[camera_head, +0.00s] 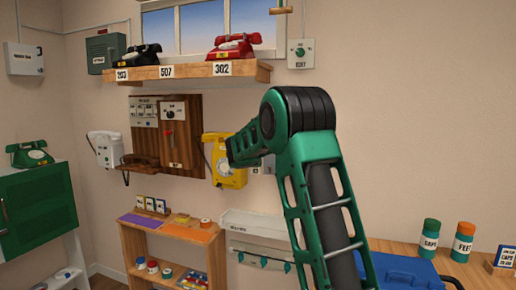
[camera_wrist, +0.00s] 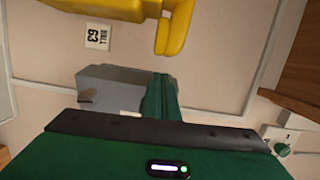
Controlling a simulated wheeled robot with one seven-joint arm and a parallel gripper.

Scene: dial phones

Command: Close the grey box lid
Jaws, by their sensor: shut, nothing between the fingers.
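A grey box (camera_wrist: 110,85) is on the wall in the wrist view, with a brownish round mark and a pale patch on it. My gripper (camera_wrist: 160,82) is shut and empty, its green fingers overlapping the right side of this box in the picture. Whether they touch is not clear, nor is how far the lid stands open.
A yellow wall phone (camera_head: 226,166) is close to my gripper; it also shows in the wrist view (camera_wrist: 120,10). A wooden shelf (camera_head: 195,72) with two phones is above. A white switch (camera_head: 300,53) is on the wall at upper right. A low shelf unit (camera_head: 170,232) stands below.

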